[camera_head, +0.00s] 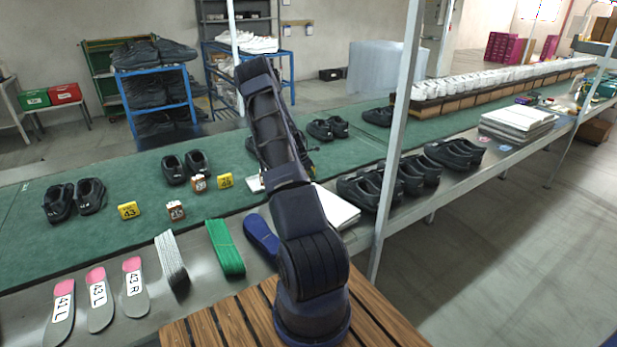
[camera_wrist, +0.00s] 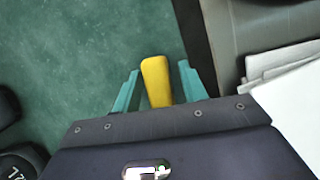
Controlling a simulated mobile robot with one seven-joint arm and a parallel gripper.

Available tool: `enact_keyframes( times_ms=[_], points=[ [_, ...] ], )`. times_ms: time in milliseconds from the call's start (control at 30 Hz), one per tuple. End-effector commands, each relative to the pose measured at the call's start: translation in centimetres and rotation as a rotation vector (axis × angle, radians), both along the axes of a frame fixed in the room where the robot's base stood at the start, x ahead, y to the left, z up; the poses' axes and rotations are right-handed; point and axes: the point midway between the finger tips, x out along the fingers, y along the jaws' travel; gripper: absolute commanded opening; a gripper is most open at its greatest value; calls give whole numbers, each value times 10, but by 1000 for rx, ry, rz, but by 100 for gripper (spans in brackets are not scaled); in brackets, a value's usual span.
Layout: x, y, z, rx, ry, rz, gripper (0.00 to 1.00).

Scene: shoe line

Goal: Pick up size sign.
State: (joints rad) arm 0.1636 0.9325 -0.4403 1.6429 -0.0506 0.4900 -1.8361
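A yellow size sign (camera_wrist: 156,82) stands on the green surface in the wrist view, seen edge-on from above. My gripper (camera_wrist: 158,80) is open, with one teal finger on each side of the sign and a visible gap to each.
Black shoes (camera_head: 187,166) stand in pairs on the green conveyor (camera_head: 130,182). Grey insoles (camera_head: 100,300), a green strap bundle (camera_head: 225,247) and a blue insole (camera_head: 262,238) lie along the near metal edge. White sheets (camera_wrist: 290,95) lie right of my gripper. A metal post (camera_head: 395,150) stands right of my arm.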

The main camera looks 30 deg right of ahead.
Motion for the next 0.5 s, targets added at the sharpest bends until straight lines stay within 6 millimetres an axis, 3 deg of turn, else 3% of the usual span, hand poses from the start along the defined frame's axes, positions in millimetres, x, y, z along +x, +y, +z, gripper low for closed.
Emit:
enact_keyframes(
  times_ms=[33, 200, 500],
  points=[
    [0, 0, 0, 0, 0, 0, 32],
    [0, 0, 0, 0, 0, 0, 0],
    [0, 0, 2, 0, 0, 0, 0]
  ],
)
